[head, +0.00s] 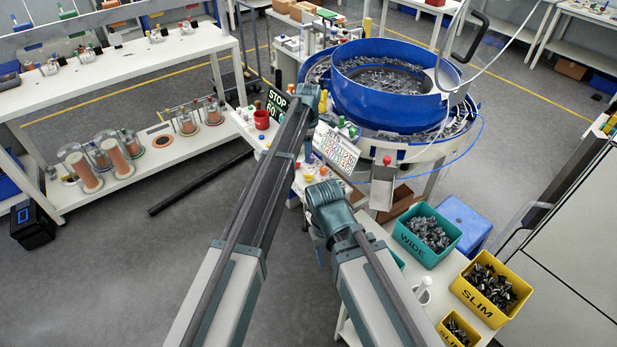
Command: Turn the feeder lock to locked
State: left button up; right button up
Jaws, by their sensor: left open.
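The feeder is a large blue bowl (392,103) on a round white-topped stand at the upper middle. A small red knob (387,160) sits at its front, above a grey metal chute (383,188). I cannot tell which part is the feeder lock or how it is set. My left arm reaches up the middle, and its gripper (310,95) is open, small and partly hidden by the arm, left of the bowl and apart from the red knob. My right arm ends in a bent joint below the bowl; its gripper is hidden.
A green WIDE bin (427,257) and yellow SLIM bin (468,297) stand at lower right. The floor at left is mostly open.

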aim_at(308, 178)
pick_arm(q)
notch_tip(308, 178, down, 9)
jog(key=b, duration=0.8)
jog(key=shift+f, duration=0.15)
grip_shut()
